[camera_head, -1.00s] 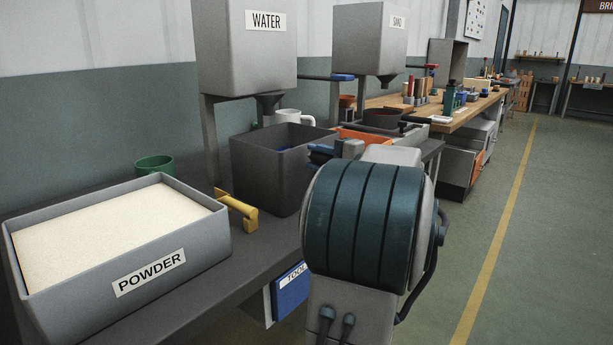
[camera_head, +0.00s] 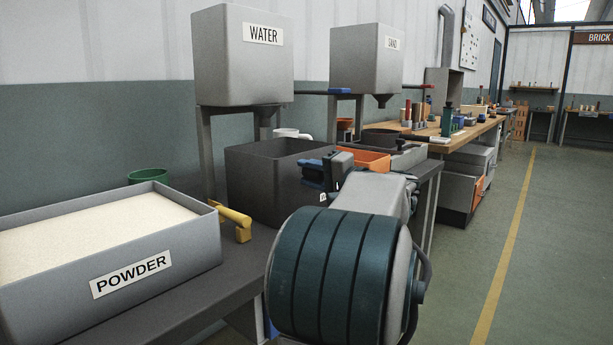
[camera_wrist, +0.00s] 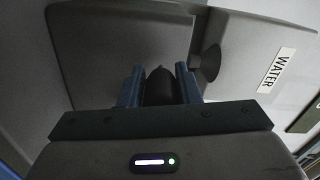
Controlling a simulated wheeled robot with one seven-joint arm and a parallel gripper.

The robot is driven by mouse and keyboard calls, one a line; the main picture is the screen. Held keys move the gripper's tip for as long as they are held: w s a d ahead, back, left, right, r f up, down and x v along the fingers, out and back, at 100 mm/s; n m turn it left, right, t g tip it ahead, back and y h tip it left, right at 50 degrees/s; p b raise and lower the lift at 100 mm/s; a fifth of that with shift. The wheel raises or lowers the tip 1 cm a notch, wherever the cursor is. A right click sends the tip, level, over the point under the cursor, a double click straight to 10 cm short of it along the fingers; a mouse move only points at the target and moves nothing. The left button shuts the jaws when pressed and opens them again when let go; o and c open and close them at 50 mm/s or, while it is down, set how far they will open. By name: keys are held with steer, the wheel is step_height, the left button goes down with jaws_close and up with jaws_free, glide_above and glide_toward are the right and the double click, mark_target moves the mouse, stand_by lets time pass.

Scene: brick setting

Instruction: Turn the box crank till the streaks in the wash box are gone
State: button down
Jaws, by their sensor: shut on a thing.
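A dark grey open box (camera_head: 258,190), which seems to be the wash box, stands on the bench under the water hopper (camera_head: 228,70). Its floor is out of sight in the head view, and I see no streaks from here. My gripper (camera_head: 322,172) is at the box's right front side, with its blue fingers around something. In the wrist view, my gripper (camera_wrist: 160,88) is shut on a dark rounded grip (camera_wrist: 159,84), which looks like the crank's handle. The rest of the crank is hidden.
A sand hopper (camera_head: 365,60) and an orange bin (camera_head: 362,158) are beyond the box. Clear floor (camera_head: 470,240) lies to the right.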

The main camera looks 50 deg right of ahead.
steer(key=shift+s+d+r+h, duration=0.1)
steer(key=shift+s+d+h, duration=0.1)
steer(key=shift+d+h, duration=0.15)
steer(key=c, duration=1.4)
jaws_free()
steer(key=o, duration=0.3)
steer(key=shift+d, duration=0.25)
steer(key=shift+w+a, duration=0.1)
steer(key=shift+a, duration=0.2)
steer(key=s+p, duration=0.1)
steer(key=s, duration=0.3)
steer(key=s+p, duration=0.1)
steer(key=s, duration=0.4)
steer(key=s+p, duration=0.1)
steer(key=s, duration=0.3)
steer(key=shift+s+d, duration=0.4)
